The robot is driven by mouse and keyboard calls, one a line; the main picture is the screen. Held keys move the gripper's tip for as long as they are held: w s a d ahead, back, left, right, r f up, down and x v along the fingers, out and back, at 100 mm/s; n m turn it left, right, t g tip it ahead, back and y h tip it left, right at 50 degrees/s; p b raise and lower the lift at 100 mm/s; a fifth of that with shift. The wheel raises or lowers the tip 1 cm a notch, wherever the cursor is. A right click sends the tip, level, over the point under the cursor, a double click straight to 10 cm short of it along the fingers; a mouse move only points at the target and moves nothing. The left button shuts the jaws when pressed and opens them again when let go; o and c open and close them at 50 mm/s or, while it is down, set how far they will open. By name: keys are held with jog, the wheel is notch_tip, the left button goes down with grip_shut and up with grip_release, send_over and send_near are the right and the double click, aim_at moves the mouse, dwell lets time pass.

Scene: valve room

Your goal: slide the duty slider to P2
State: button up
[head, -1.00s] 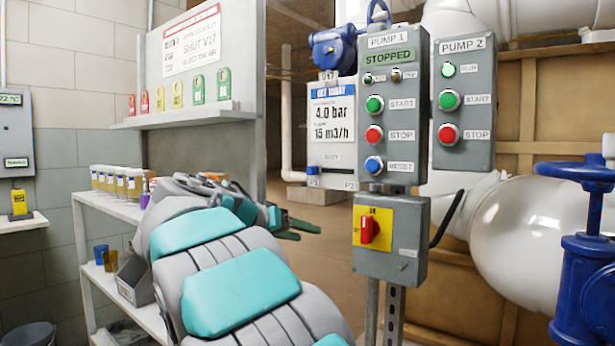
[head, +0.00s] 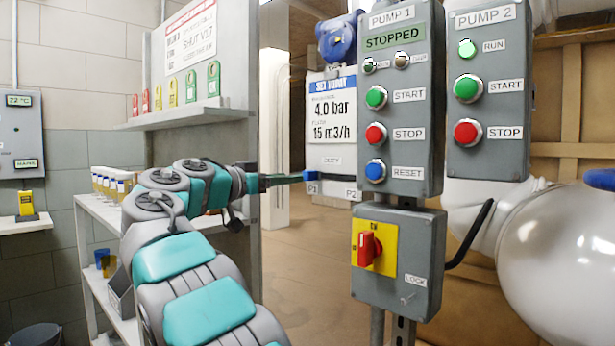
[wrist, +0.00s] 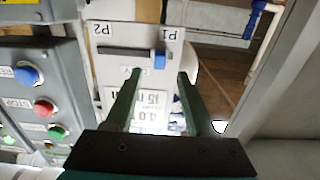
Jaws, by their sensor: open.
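The duty slider's blue knob (head: 311,176) sits at the P1 end of its slot on the white board. In the wrist view, which shows the board upside down, the knob (wrist: 159,60) is near the P1 label (wrist: 171,34). The slot (wrist: 120,51) runs from it towards the P2 label (wrist: 103,30). My gripper (wrist: 158,76) is open and empty, one finger to each side of the knob's line, with the knob just past the fingertips. In the head view my gripper (head: 296,178) reaches the board from the left; contact cannot be told.
The Pump 1 box (head: 400,110) stands directly right of the board, with the red-and-yellow switch box (head: 400,290) below it. The Pump 2 box (head: 484,90) is further right. A shelf panel (head: 235,90) stands close behind my arm on the left.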

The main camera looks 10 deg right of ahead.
aim_at(305, 176)
jog(key=shift+p+x, duration=0.5)
jog(key=shift+x, duration=2.5)
grip_shut()
